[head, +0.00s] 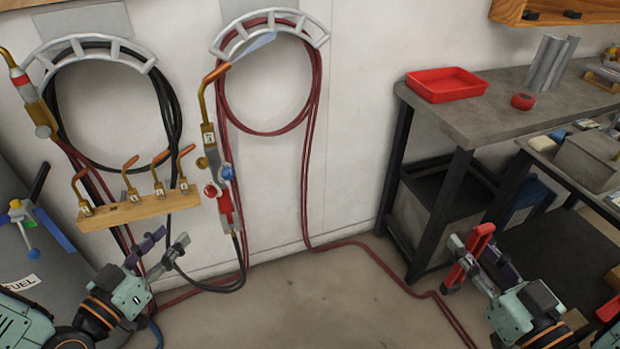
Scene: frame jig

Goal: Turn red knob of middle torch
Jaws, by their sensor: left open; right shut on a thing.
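The middle torch (208,133) hangs upright on the wall, with a copper tip bent to the right and a pale blue flame-like cone (252,47) at its end. Its red knob (211,190) sits on the left of the body, and a blue knob (227,173) on the right. My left gripper (171,238) is open and empty, below and left of the red knob, apart from it. My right gripper (470,247) is shut on a red object (482,238) at the lower right, far from the torch; the fingers partly hide it.
Another torch (36,103) hangs at far left. A wooden rack (140,209) with several copper tips is just above my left gripper. Hoses hang on wall brackets (268,22) and run along the floor. A workbench (490,112) with a red tray (446,85) stands right.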

